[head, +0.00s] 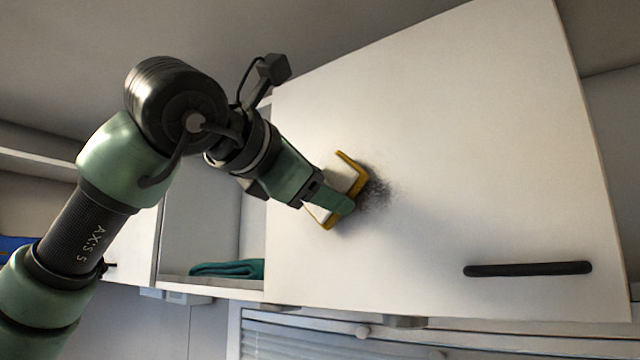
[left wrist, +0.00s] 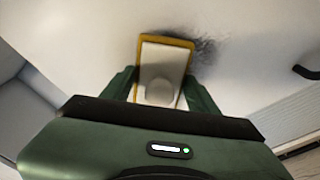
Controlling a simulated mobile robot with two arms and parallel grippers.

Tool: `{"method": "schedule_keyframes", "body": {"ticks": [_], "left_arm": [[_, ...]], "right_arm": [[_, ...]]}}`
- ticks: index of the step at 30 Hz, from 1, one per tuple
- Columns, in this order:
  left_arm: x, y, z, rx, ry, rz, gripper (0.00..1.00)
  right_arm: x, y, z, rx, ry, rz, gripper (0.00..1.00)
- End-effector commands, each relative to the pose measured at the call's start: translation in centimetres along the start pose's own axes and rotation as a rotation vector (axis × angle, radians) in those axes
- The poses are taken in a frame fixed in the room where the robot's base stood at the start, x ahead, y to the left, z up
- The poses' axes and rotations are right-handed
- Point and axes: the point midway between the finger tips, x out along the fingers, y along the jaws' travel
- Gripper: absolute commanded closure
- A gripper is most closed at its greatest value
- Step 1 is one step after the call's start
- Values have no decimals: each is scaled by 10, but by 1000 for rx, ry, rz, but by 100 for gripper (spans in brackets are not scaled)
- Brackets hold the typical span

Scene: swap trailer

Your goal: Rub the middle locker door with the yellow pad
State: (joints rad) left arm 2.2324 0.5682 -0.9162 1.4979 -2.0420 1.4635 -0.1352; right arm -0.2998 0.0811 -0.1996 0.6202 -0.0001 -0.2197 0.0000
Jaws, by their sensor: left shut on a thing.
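The white locker door (head: 470,150) fills the right of the head view, with a dark handle near its lower right. A dark grey smudge (head: 377,190) marks its left part. My left gripper (head: 335,197) is shut on the pad (head: 349,161), which has a yellow edge and a white back. The pad lies at the door face, over the smudge's left side; firm contact is hard to tell. In the left wrist view the pad (left wrist: 164,72) sits between the fingers, with the smudge (left wrist: 205,48) showing around its upper right. My right gripper is not in view.
Left of the door is an open compartment (head: 205,215) with a folded teal cloth (head: 228,269) in it. The black door handle (head: 527,269) sticks out at lower right. A window blind (head: 300,343) is below. The door's upper and right areas are clear.

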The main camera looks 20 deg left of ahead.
Motion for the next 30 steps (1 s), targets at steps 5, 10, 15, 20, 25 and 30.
{"method": "schedule_keyframes", "body": {"ticks": [5,10,15,20,25,30], "left_arm": [[4,0,1,0,0,-1,73],[7,0,1,0,0,-1,73],[11,0,2,0,-1,-1,73],[13,0,2,0,-1,0,73],[12,-4,6,2,-2,0,73],[10,-14,15,3,-2,0,73]], "right_arm": [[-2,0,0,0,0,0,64],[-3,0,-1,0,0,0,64],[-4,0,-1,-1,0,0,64],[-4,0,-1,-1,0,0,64],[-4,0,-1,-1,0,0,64],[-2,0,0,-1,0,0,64]]}}
